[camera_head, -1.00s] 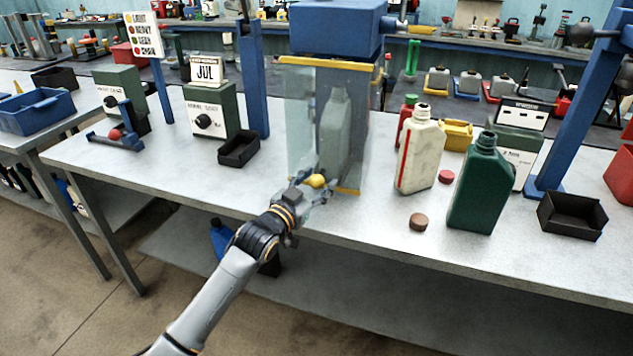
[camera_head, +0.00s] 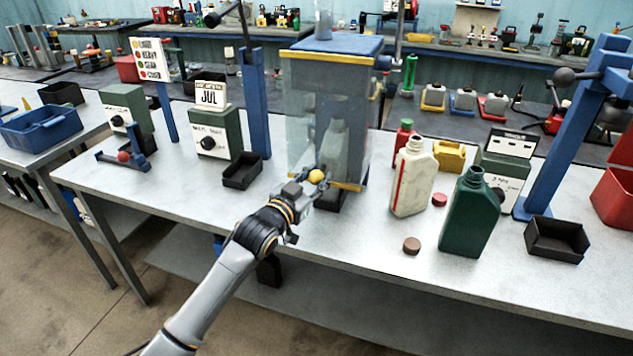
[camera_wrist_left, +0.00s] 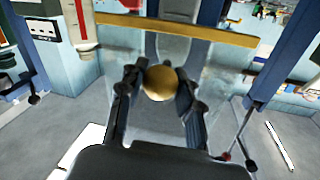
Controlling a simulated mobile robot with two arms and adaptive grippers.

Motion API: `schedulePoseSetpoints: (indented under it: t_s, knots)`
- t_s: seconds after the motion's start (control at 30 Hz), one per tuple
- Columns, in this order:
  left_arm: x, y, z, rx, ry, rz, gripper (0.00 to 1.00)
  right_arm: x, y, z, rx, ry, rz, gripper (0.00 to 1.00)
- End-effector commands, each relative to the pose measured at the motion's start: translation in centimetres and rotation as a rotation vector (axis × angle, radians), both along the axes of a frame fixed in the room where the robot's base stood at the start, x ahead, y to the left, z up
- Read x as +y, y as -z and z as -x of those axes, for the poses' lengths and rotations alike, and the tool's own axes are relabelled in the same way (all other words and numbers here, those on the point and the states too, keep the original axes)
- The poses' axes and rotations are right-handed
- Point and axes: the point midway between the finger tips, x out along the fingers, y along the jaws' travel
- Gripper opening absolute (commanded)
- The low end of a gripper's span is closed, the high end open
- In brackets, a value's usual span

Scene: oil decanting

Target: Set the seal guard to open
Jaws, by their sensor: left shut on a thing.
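The seal guard (camera_head: 303,110) is a clear box-like screen with a yellow top edge and a yellow bottom edge, around a blue-topped stand on the bench. Its bottom edge is a little above the bench, and a dark base shows below it. A pale bottle (camera_head: 332,148) shows dimly through it. The guard's round yellow knob (camera_head: 316,176) sits low on its front. My left gripper (camera_head: 313,184) is shut on this knob. In the left wrist view the knob (camera_wrist_left: 158,83) sits between both fingers, with a yellow guard bar (camera_wrist_left: 180,28) beyond. My right gripper is out of view.
Right of the guard stand a cream bottle (camera_head: 413,180), an open green bottle (camera_head: 468,218) and a brown cap (camera_head: 411,245). A black tray (camera_head: 556,240) and blue post (camera_head: 570,140) are further right. Another black tray (camera_head: 242,171) is left. The front bench strip is clear.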

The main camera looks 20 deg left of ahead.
Motion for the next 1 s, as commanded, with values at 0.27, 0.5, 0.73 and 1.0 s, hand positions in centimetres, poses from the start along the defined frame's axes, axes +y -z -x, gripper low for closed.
schedulePoseSetpoints:
  t_s: [0.27, 0.5, 0.73, 1.0]
  knots:
    - [0.1, -11.2, -0.1, -0.022, 0.0, 0.001, 0.0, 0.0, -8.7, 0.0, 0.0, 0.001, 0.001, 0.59]
    - [0.0, -16.9, -0.1, -0.022, 0.0, 0.003, 0.0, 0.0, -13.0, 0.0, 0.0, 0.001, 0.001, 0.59]
    - [0.1, -19.8, -0.1, -0.02, 0.0, 0.002, 0.0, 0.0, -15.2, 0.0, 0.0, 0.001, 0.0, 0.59]
    - [0.1, -20.5, -0.1, -0.019, 0.0, 0.001, 0.0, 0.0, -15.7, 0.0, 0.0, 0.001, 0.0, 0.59]
